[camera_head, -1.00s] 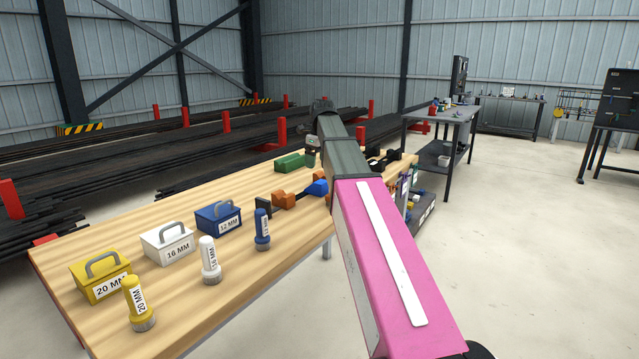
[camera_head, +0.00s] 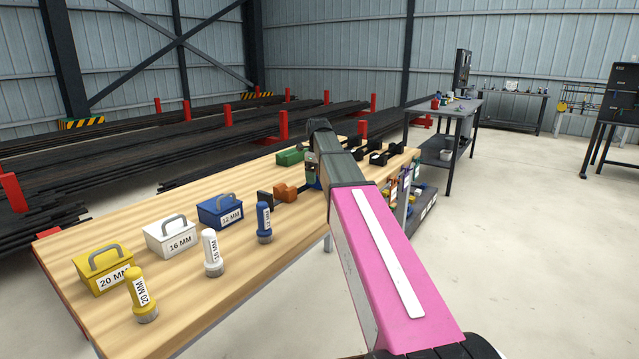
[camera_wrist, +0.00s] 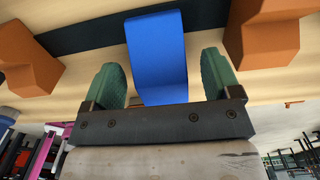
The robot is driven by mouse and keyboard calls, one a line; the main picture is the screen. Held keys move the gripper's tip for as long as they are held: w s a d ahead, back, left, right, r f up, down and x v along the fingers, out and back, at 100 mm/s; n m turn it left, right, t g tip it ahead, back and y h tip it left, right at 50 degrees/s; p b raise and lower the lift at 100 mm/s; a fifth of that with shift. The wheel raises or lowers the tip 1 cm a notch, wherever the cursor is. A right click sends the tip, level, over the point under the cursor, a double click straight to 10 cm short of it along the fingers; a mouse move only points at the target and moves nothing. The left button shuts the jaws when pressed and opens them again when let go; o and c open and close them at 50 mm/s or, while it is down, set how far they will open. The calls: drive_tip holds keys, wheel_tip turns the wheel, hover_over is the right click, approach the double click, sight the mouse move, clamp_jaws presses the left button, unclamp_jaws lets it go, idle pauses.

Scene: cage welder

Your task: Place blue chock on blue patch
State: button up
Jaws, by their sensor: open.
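The blue chock (camera_wrist: 157,55) shows large in the wrist view, between the two green fingers of my gripper (camera_wrist: 160,75). My gripper is open, with a gap visible on either side of the chock, more clearly on the right. In the head view my gripper (camera_head: 313,172) is low over the far part of the wooden table, and my arm hides most of the chock there. I cannot make out a blue patch in any view.
Orange chocks (camera_head: 285,192) lie close on both sides of the blue one; one is at the right in the wrist view (camera_wrist: 262,48). A green block (camera_head: 290,157) and black pieces (camera_head: 385,153) are beyond. Labelled boxes (camera_head: 220,211) and cylinders (camera_head: 264,222) stand on the near table (camera_head: 190,285).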

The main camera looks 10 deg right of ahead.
wheel_tip(320, 180, down, 2)
drive_tip(key=shift+f, duration=0.1)
drive_tip(key=c, duration=1.1)
